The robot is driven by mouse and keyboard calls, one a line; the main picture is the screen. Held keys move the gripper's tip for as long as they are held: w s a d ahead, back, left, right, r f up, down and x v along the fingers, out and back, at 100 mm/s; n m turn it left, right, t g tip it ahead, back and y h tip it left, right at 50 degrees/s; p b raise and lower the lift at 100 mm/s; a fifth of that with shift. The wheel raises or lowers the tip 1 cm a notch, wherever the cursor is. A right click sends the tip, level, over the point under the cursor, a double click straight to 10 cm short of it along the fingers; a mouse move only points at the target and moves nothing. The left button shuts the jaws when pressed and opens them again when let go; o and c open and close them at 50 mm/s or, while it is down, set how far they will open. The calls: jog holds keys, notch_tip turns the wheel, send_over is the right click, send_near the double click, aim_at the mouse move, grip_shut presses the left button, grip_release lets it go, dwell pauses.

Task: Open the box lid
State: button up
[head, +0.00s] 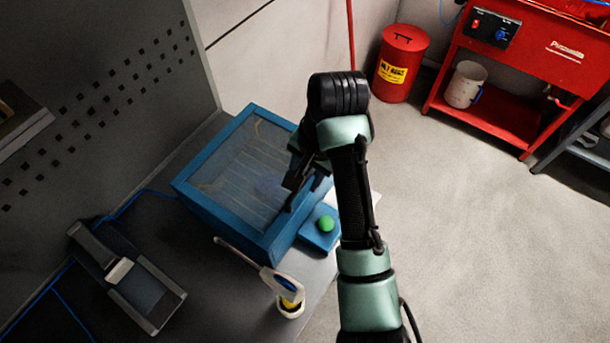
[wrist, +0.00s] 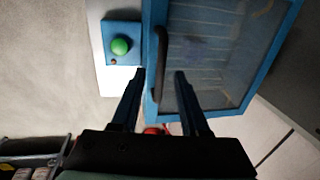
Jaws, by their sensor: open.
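The blue-framed box (head: 262,240) stands on the grey bench. Its lid (head: 240,165) has a clear panel and looks closed; it also shows in the wrist view (wrist: 225,50). A dark upright handle (wrist: 161,40) runs along the lid's edge in the wrist view. My gripper (head: 298,195) is over the lid's right edge in the head view and hides the handle there. In the wrist view my gripper (wrist: 160,72) is open, with the handle between its two fingers in the picture. I cannot tell whether either finger touches it.
A green button (head: 326,224) on a blue block sits beside the box, close to my gripper. A grey device (head: 145,295) lies at left. A red bin (head: 400,65) and red cart (head: 530,45) stand behind.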

jog(key=shift+f, duration=0.2)
grip_shut()
dwell(1.4)
